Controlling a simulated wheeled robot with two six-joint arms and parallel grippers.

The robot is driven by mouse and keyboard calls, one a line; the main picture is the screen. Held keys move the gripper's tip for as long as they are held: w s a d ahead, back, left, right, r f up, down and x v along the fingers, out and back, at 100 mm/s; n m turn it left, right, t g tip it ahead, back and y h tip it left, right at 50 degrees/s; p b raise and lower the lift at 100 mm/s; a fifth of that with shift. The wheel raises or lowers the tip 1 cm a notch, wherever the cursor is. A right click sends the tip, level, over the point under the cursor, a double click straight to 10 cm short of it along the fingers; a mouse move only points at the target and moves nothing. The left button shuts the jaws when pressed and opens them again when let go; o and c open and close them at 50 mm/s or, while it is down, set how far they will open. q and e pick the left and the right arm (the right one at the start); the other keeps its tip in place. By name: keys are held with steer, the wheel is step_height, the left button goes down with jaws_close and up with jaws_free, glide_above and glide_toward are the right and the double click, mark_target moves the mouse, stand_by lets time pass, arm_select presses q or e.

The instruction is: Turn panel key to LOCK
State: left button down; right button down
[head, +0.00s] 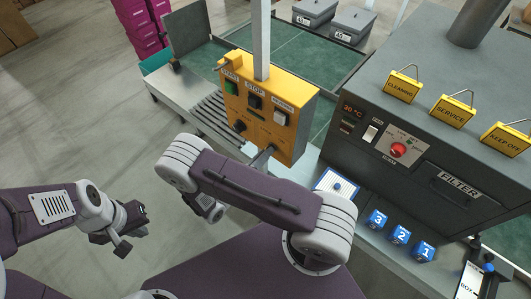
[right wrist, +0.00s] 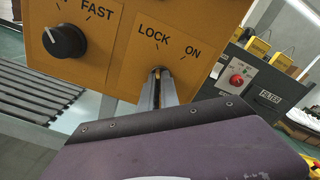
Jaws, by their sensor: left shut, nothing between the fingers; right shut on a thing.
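The yellow control panel (head: 292,88) hangs on a grey post in the head view. In the right wrist view the panel (right wrist: 205,22) fills the top, with the words LOCK and ON above the key position at its lower edge. My right gripper (head: 268,153) is at the panel's lower right face. In the right wrist view the right gripper (right wrist: 158,84) is shut on the panel key, which the fingers mostly hide. I cannot tell which mark the key points to. My left gripper (head: 133,226) is shut and empty, low at the left, away from the panel.
A black speed knob (right wrist: 64,41) sits left of the key, with clear space between it and my fingers. A dark grey machine with a red knob (head: 398,150) stands at the right. Blue numbered blocks (head: 400,234) lie on the ledge before it. A slatted conveyor (head: 215,108) runs behind the panel.

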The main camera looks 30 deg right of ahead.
steer(key=c, duration=1.6)
jaws_free()
steer(key=b+v, duration=0.3)
steer(key=v, duration=0.6)
